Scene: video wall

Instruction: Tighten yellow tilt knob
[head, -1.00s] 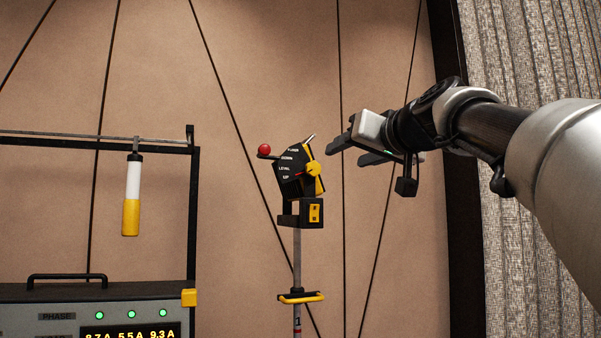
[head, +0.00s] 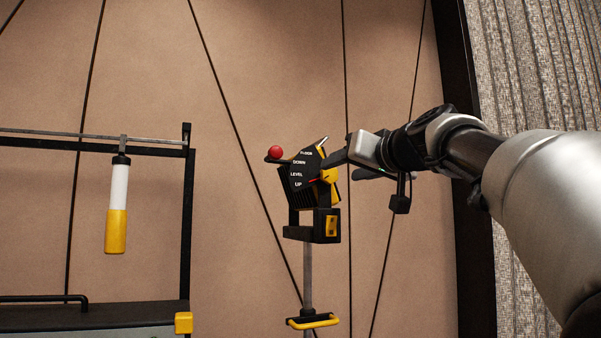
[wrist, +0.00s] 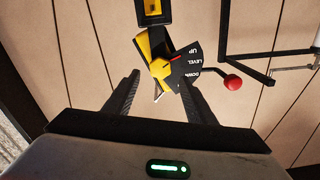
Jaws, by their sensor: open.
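The yellow tilt knob (head: 329,176) sits on the right side of a black tilt head (head: 298,180) on a pole. The dial beside it reads FLOOR, DOWN, LEVEL and UP, and a red pointer lies near LEVEL and UP. In the wrist view the knob (wrist: 160,68) lies ahead, between the lines of the two fingers. My gripper (head: 340,167) is open just right of the knob, its fingers partly overlapping the head in the picture. In the wrist view my gripper (wrist: 160,80) holds nothing. I cannot tell whether a finger touches the knob.
A red ball (head: 276,152) sticks out left of the head. A yellow handle (head: 313,322) is on the pole below. At left a black frame holds a hanging white and yellow cylinder (head: 118,205). Dark cables cross the wall behind; the space between frame and pole is clear.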

